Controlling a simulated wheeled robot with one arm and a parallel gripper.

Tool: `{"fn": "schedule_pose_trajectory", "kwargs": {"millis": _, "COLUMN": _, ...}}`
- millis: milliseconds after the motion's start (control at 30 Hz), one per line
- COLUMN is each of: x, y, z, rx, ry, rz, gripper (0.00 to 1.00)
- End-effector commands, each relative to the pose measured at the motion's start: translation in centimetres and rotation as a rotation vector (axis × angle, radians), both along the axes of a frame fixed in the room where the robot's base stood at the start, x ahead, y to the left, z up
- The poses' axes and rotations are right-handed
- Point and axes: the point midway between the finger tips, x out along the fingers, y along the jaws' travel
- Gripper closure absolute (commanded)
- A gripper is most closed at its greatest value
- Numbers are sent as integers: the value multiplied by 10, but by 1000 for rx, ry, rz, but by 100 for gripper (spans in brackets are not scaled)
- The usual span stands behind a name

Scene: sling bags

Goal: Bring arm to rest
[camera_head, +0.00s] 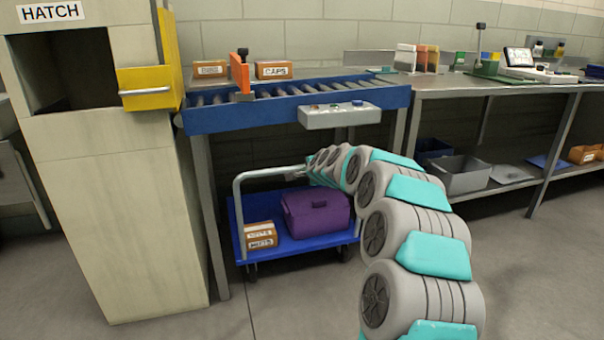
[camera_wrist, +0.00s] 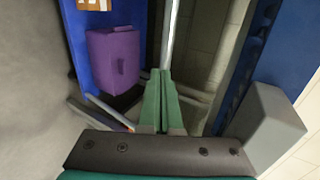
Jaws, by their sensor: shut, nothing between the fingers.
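My arm reaches forward from the lower right in the head view, out to the cart under the conveyor. My gripper (camera_wrist: 160,76) shows in the wrist view with its two green fingers pressed together and nothing between them. In the head view its end (camera_head: 293,173) is small, near the right end of the cart's metal handle (camera_head: 240,208). The handle also runs away from the fingertips in the wrist view (camera_wrist: 171,30); I cannot tell whether they touch. A purple bag (camera_head: 317,213) sits on the blue cart (camera_head: 285,243). The bag also shows left of the fingers in the wrist view (camera_wrist: 113,60).
The roller conveyor (camera_head: 235,120) with a grey control box (camera_head: 339,115) stands above the cart. A labelled carton (camera_head: 261,235) sits beside the bag. The hatch cabinet (camera_head: 125,215) is at left, a metal workbench (camera_head: 480,88) at right. The floor at lower right is clear.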

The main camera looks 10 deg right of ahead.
Motion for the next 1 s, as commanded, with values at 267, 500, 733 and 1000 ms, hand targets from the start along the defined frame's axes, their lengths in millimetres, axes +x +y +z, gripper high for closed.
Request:
{"fn": "schedule_pose_trajectory", "kwargs": {"millis": 267, "x": -24, "y": -5, "z": 13, "rx": 1, "ry": -1, "rz": -1, "gripper": 100}}
{"fn": "schedule_pose_trajectory", "kwargs": {"millis": 500, "x": -44, "y": 5, "z": 19, "rx": -27, "ry": 18, "rz": 46, "gripper": 100}}
{"fn": "schedule_pose_trajectory", "kwargs": {"millis": 733, "x": -134, "y": 47, "z": 21, "rx": -192, "ry": 128, "rz": 302, "gripper": 100}}
{"fn": "schedule_pose_trajectory", "kwargs": {"millis": 1000, "x": -279, "y": 67, "z": 5, "rx": -439, "ry": 291, "rz": 637, "gripper": 100}}
